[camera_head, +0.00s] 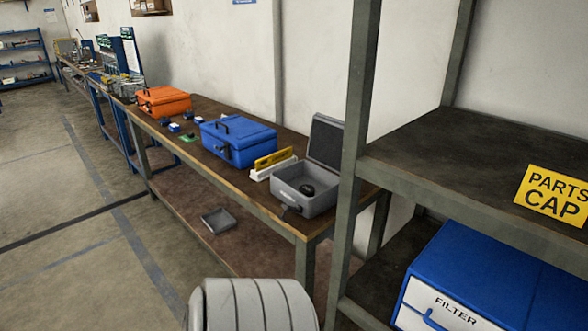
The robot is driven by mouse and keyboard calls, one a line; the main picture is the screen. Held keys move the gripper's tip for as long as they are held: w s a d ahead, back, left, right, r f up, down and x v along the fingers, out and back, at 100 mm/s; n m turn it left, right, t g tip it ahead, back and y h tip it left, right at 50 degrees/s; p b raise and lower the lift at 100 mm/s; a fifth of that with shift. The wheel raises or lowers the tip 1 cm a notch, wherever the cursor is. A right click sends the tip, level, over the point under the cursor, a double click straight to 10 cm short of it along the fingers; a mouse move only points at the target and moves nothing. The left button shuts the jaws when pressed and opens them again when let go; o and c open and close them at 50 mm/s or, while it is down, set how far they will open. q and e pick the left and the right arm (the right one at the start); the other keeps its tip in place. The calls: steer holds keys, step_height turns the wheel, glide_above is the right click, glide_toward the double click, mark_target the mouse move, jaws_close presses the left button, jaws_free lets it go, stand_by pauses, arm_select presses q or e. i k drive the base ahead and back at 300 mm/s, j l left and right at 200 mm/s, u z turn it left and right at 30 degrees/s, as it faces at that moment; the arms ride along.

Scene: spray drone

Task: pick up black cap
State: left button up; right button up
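A small round black thing (307,190), which looks like the black cap, lies inside an open grey case (322,207) at the near right end of the workbench. The case's lid (326,141) stands raised at the back, with dark lining. The front wall of the case partly hides its inside. Neither of my grippers shows in this view.
A metal shelf rack (352,150) stands at the right, close beside the bench end, with a yellow "PARTS CAP" sign (553,195) and a blue filter box (480,290). A blue case (238,140) and orange case (163,101) stand on the workbench (225,180). Floor at left is clear.

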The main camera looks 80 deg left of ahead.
mark_target(307, 190)
steer(key=u, duration=2.3)
steer(key=i+j+z, duration=0.35)
steer(key=i, duration=0.25)
steer(key=i+j+z, duration=0.35)
steer(key=i+j, duration=0.2)
